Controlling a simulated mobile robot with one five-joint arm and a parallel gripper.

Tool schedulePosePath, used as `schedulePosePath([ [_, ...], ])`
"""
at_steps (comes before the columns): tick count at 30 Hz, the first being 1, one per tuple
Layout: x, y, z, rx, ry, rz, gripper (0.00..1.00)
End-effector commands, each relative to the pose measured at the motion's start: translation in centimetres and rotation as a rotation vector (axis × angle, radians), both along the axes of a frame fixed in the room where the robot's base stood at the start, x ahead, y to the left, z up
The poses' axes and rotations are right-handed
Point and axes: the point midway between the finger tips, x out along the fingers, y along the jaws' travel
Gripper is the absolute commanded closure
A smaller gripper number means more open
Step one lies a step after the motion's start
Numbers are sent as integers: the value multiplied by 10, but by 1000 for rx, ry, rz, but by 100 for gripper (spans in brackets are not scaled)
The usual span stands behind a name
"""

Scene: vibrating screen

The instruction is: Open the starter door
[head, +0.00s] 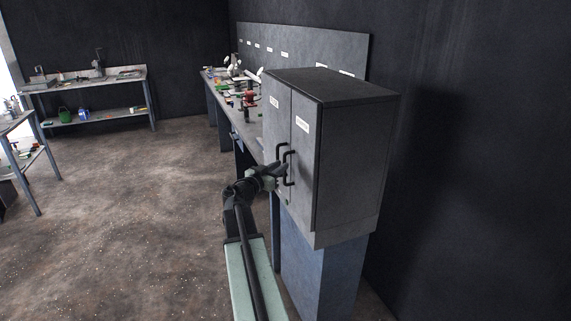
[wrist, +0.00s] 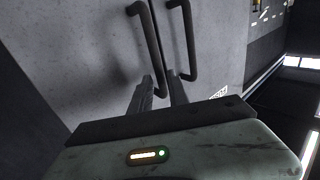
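A grey cabinet has two doors, a narrow-looking left door (head: 276,118) and a wider-looking right door (head: 305,185). Both look shut. Each carries a white label too small to read, so I cannot tell which is the starter door. Two black bar handles, a left handle (head: 281,154) and a right handle (head: 291,168), sit side by side near the seam. My gripper (head: 281,168) is at these handles. In the wrist view its two fingers (wrist: 160,88) are apart, with the lower end of the left handle (wrist: 148,40) showing between them. Contact cannot be told. The other handle (wrist: 188,40) is right of the fingers.
The cabinet stands on a blue-grey base (head: 322,275) against the dark wall. A long workbench (head: 232,112) with tools runs behind it to the left. Another bench (head: 95,83) stands at the far left. The floor (head: 135,215) left of my arm is clear.

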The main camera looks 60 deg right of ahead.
Motion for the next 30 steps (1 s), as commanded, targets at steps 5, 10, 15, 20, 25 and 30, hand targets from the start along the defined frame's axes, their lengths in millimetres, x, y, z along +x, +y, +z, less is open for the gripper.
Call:
schedulePosePath([
  [5, 0, -32, 0, 1, 0, -1, 79],
  [10, -2, -36, 0, 1, 0, 0, 79],
  [15, -2, -36, 0, 1, 0, 0, 96],
  [20, -2, -36, 0, 1, 0, 0, 100],
  [25, -2, -36, 0, 1, 0, -1, 100],
  [30, -3, -36, 0, 1, 0, -2, 100],
])
